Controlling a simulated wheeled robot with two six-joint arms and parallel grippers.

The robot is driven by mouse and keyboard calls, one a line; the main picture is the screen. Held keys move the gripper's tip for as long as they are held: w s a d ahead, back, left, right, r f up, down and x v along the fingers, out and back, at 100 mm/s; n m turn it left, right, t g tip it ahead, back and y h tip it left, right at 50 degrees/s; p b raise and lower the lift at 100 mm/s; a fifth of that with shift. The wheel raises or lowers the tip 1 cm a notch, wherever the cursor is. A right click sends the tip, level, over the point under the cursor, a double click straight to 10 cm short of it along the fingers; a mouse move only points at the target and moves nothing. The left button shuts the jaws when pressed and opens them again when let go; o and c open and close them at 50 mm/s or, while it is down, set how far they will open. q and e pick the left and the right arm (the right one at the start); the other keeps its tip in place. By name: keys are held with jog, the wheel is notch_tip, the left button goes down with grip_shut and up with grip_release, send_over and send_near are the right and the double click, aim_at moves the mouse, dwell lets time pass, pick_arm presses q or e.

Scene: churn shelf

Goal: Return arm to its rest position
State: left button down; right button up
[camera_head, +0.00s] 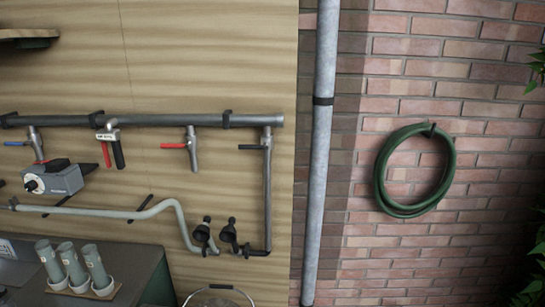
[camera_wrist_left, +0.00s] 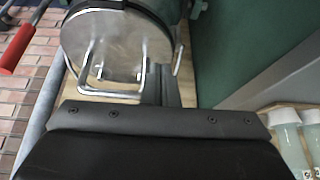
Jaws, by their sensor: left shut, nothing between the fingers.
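My left gripper (camera_wrist_left: 160,122) fills the bottom of the left wrist view as a broad dark block with small screws along its edge. It is shut and holds nothing. A round metal vessel (camera_wrist_left: 112,45) with bent wire handles is just beyond it in that view; I cannot tell the exact gap. Neither arm shows in the head view, and my right gripper is in no view.
The head view shows a wooden wall with a dark pipe (camera_head: 160,120) and several taps, a grey downpipe (camera_head: 318,150), and a green hose (camera_head: 383,180) on brick. Several grey-green bottles (camera_head: 72,264) stand at lower left. A red-handled tool (camera_wrist_left: 15,48) is at the wrist view's upper left.

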pick_arm(q)
jog(key=s+a+r+g+y, duration=0.1)
jog(key=s+a, duration=0.2)
jog(key=s, duration=1.3)
jog(key=s+a+r+g, duration=0.1)
jog(key=s+a, duration=0.2)
jog(key=s, duration=1.3)
notch_tip(320, 180, down, 24)
jog(key=w+a+g, duration=0.1)
jog(key=s+f+g+b, duration=0.1)
jog(key=s+f, duration=1.4)
jog(key=f, duration=0.3)
jog(key=shift+s+d+f+b, duration=0.15)
jog(key=shift+s+d+b, duration=0.1)
jog(key=shift+d+b, duration=0.15)
